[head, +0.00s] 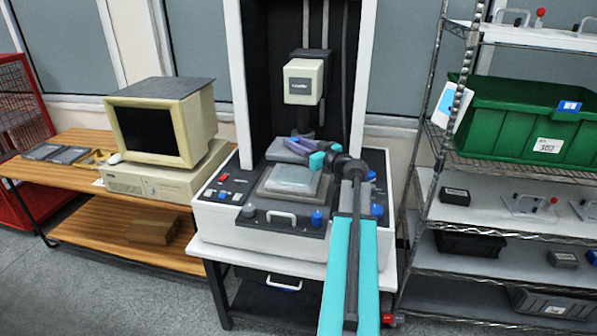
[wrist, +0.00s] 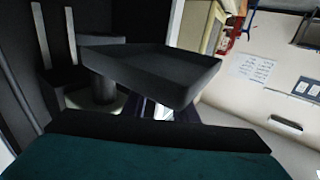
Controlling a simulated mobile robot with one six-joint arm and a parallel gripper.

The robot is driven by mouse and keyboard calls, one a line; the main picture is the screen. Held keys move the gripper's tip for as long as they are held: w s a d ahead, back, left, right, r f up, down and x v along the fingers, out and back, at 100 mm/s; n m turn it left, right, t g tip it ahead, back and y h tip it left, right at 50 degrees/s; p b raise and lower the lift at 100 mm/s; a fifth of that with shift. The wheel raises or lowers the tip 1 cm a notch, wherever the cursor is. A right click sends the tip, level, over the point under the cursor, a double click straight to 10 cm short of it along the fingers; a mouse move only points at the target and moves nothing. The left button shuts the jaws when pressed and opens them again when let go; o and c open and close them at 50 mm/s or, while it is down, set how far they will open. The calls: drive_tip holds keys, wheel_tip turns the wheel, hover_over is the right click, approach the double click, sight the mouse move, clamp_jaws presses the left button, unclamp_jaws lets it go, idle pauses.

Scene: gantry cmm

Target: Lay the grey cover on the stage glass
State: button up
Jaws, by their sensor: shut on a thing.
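The grey cover (head: 283,152) is a shallow, flat piece held in my gripper (head: 300,144). In the head view it is above the rear part of the measuring machine's stage, apparently clear of the glass. The stage glass (head: 291,181) is a pale, bare square plate in front of and below the cover. In the wrist view the cover (wrist: 155,72) looks like a dark shallow tray and appears tilted in the picture. My fingers are mostly hidden beneath it there.
The machine's camera head (head: 303,82) hangs above the stage. Knobs and a handle line the machine's front. A beige computer monitor (head: 160,125) stands on the wooden bench at left. A metal shelf with a green crate (head: 515,120) stands at right.

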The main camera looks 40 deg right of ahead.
drive_tip(key=shift+f+p, duration=0.45)
drive_tip(key=shift+f, duration=2.45)
drive_tip(key=shift+f+p, duration=0.35)
drive_tip(key=shift+f, duration=1.5)
drive_tip(key=shift+f, duration=0.1)
drive_tip(key=o, duration=1.1)
drive_tip(key=shift+s, duration=0.1)
drive_tip(key=s+b, duration=0.1)
drive_tip(key=s, duration=0.5)
drive_tip(key=s+b, duration=0.1)
drive_tip(key=s, duration=0.4)
drive_tip(key=shift+s+a+b, duration=0.2)
drive_tip(key=shift+s+b, duration=0.2)
